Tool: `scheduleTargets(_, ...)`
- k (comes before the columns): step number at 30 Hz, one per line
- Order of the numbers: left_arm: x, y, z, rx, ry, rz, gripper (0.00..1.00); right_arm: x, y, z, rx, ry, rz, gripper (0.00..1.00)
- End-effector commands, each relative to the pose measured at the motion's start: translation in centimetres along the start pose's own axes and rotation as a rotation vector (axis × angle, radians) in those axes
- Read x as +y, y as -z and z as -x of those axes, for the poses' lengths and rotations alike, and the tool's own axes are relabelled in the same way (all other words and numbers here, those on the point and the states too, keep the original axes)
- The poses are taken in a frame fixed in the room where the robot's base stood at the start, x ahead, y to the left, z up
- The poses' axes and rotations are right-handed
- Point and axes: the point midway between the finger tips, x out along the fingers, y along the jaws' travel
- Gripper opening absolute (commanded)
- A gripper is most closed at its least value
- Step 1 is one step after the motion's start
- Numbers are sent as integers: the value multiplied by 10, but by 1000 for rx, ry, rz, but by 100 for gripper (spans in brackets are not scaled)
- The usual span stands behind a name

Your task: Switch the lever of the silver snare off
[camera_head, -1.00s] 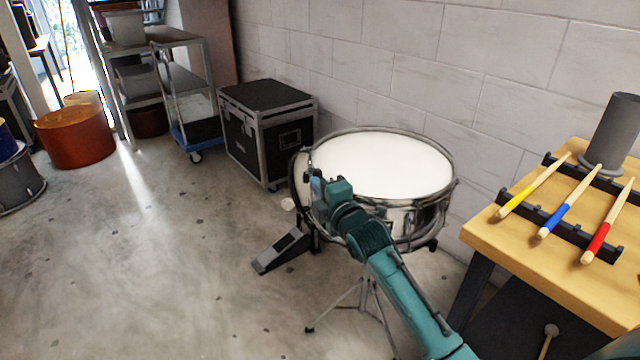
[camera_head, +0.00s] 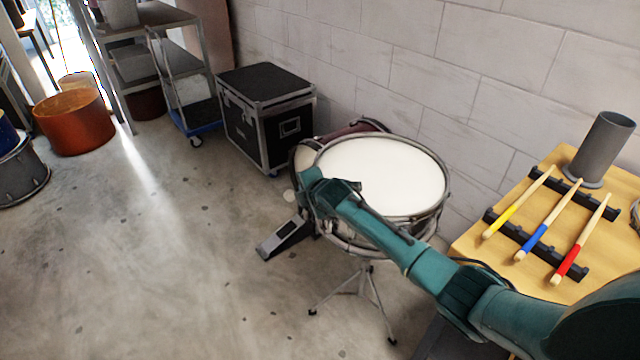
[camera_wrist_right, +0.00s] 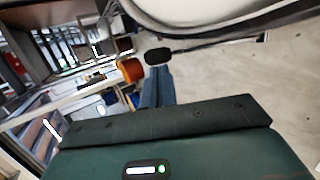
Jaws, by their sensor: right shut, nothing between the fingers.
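The silver snare (camera_head: 385,172) stands on a tripod stand, its white head facing up. My right arm reaches in from the right across the drum's near side. My right gripper (camera_head: 306,190) is at the snare's left side by the rim; the fingers are small and hard to make out there. In the right wrist view the gripper (camera_wrist_right: 158,84) is shut and empty, below the snare's rim (camera_wrist_right: 215,32). I cannot tell whether it touches the drum. The lever cannot be made out in either view. My left gripper is not in view.
A pedal (camera_head: 284,238) sits on the floor left of the snare stand (camera_head: 358,285). A black flight case (camera_head: 266,118) stands behind left. A wooden table (camera_head: 478,233) at the right holds yellow, blue and red sticks and a grey cylinder (camera_head: 602,148).

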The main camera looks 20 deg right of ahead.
Motion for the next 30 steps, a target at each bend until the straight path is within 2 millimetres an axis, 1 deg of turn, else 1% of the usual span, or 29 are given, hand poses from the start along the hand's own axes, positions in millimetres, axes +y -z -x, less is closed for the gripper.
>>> scheduleTargets(1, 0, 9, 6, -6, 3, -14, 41, 6, 0, 2, -1, 43, 10, 0)
scheduleTargets(2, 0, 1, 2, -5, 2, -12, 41, -3, 1, -2, 1, 38, 7, 0)
scheduleTargets(8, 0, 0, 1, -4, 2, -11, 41, -3, 2, -2, 3, 30, 6, 0)
scheduleTargets(14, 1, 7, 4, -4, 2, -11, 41, -5, 1, 3, 3, 28, 6, 0)
scheduleTargets(19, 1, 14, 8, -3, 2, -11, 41, -12, 0, 8, 4, 29, 6, 0)
scheduleTargets(30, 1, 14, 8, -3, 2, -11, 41, -15, 0, 8, 4, 27, 6, 0)
